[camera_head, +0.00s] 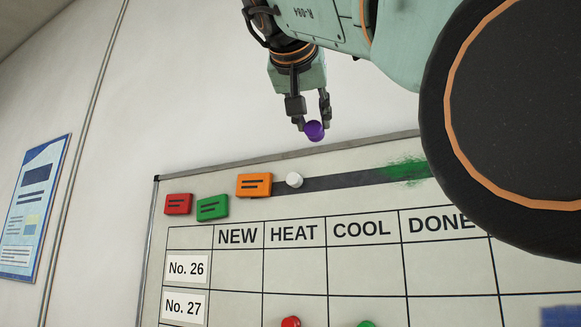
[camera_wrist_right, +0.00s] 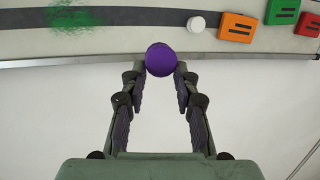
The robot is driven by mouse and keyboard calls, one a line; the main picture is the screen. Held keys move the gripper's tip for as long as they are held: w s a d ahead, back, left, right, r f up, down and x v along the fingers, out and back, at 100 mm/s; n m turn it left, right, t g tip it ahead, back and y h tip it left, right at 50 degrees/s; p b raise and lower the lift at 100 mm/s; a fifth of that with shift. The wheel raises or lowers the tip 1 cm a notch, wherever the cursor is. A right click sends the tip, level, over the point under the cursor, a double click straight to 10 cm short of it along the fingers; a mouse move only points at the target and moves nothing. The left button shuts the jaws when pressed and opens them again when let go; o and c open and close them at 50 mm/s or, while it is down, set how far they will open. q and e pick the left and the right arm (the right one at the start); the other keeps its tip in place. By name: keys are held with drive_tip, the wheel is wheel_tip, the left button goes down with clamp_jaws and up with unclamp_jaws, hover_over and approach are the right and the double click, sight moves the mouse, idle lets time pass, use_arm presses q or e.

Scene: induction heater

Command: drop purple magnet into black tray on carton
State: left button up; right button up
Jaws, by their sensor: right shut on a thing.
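The purple magnet (camera_head: 314,131) is a small round disc held between the fingertips of my right gripper (camera_head: 312,124), above the top edge of the whiteboard. It also shows in the right wrist view (camera_wrist_right: 161,60), gripped between the two fingertips (camera_wrist_right: 161,72). The magnet appears clear of the board's frame in the head view. My left gripper is in neither view. The black tray and the carton are in neither view.
The whiteboard (camera_head: 233,285) carries a printed grid, red (camera_head: 178,204), green (camera_head: 212,207) and orange (camera_head: 254,185) blocks, and a white magnet (camera_head: 294,180). Red (camera_head: 290,322) and green magnets sit low. A poster (camera_head: 35,205) hangs at left. Bare wall surrounds the gripper.

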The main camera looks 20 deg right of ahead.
drive_tip(key=s+a+b, duration=0.1)
drive_tip(key=s+a, duration=0.7)
drive_tip(key=a, duration=0.1)
idle(0.9)
drive_tip(key=shift+w, duration=0.1)
